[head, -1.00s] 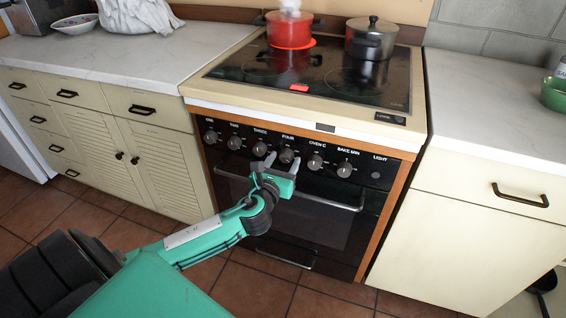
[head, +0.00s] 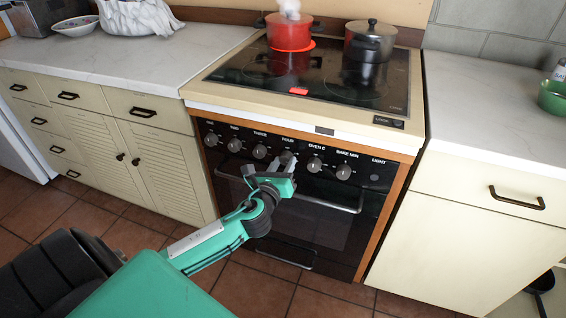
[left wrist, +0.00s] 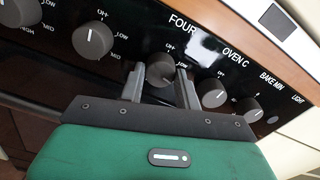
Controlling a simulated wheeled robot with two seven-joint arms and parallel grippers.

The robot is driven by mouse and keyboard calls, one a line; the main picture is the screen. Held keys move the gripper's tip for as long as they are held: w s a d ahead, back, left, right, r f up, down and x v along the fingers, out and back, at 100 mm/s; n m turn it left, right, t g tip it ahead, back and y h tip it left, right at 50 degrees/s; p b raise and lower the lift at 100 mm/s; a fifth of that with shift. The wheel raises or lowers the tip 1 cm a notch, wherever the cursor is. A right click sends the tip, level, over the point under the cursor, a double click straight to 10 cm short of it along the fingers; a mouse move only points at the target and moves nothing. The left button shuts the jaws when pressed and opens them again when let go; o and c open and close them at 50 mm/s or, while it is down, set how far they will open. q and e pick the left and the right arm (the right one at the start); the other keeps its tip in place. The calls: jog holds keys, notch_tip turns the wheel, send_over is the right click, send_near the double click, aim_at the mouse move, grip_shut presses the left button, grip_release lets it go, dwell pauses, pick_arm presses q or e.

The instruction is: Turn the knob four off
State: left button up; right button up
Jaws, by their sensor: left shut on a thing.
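The knob labelled FOUR is a dark grey round knob with a pale pointer line. It shows in the left wrist view (left wrist: 161,71), between the two fingers of my left gripper (left wrist: 163,82). In the head view my left gripper (head: 277,164) is at the stove's front panel, and its fingers mostly cover this knob. The left gripper is shut on the knob, with one finger on each side. The stove (head: 330,135) has a row of similar knobs along its black panel. My right gripper is not in view.
The knob under THREE (head: 260,151) sits left of the gripper and the OVEN C knob (head: 314,164) sits right. An oven handle (head: 330,203) runs below. A steaming red pot (head: 289,33) and a steel pot (head: 370,42) stand on the cooktop.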

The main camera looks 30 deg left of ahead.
pick_arm(q)
jog(key=n+p, duration=0.1)
jog(key=n, duration=0.3)
jog(key=shift+n, duration=0.4)
jog(key=n, duration=0.2)
jog(key=shift+n+p, duration=0.35)
jog(key=shift+n, duration=0.45)
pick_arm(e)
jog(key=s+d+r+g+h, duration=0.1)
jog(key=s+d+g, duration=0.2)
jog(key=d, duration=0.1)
pick_arm(q)
jog(key=n+p, duration=0.1)
jog(key=n, duration=0.4)
jog(key=shift+r+n, duration=0.1)
jog(key=shift+n, duration=0.2)
jog(key=n+p, duration=0.2)
jog(key=n, duration=0.2)
jog(key=shift+n+p, duration=0.6)
jog(key=shift+n, duration=0.8)
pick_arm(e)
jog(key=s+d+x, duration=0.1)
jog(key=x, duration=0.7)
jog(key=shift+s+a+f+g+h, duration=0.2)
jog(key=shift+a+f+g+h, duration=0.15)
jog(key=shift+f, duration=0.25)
pick_arm(q)
jog(key=o, duration=1)
